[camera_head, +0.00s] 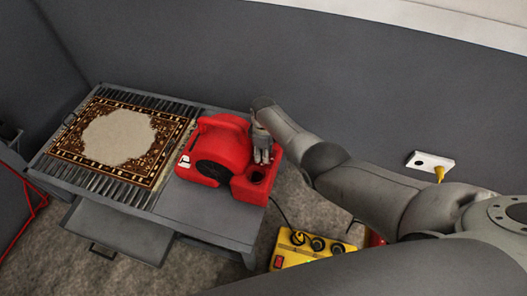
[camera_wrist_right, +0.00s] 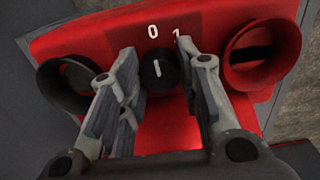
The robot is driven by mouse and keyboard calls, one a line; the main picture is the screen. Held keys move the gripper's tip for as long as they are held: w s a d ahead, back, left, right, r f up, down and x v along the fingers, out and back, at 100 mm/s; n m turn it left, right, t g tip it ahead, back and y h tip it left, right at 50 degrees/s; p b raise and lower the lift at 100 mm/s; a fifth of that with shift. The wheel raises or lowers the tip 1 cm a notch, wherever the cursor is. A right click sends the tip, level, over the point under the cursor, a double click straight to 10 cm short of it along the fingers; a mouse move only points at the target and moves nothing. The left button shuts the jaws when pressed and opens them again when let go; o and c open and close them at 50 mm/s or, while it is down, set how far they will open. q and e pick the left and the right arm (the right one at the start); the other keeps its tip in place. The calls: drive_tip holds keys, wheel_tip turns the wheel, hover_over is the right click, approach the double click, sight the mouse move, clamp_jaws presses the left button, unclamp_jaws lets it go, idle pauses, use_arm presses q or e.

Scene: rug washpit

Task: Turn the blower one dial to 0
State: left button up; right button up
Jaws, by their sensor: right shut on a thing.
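The red blower (camera_head: 222,147) sits on the right end of the grey table. Its black dial (camera_wrist_right: 157,70) shows in the right wrist view, with the white marks 0 and 1 above it. The dial's short white line stands nearly upright and points about at the 0. My right gripper (camera_head: 262,158) reaches down onto the blower's top; in the right wrist view its two fingers (camera_wrist_right: 155,62) stand on either side of the dial, shut on it. In the head view the dial is hidden by the gripper. My left gripper is not in view.
A patterned rug (camera_head: 121,131) lies on dark slats on the table, left of the blower. A yellow box (camera_head: 309,250) with a red switch and black sockets stands on the floor. A white wall outlet (camera_head: 428,161) has a yellow plug.

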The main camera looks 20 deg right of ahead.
drive_tip(key=o, duration=0.8)
drive_tip(key=shift+r, duration=6)
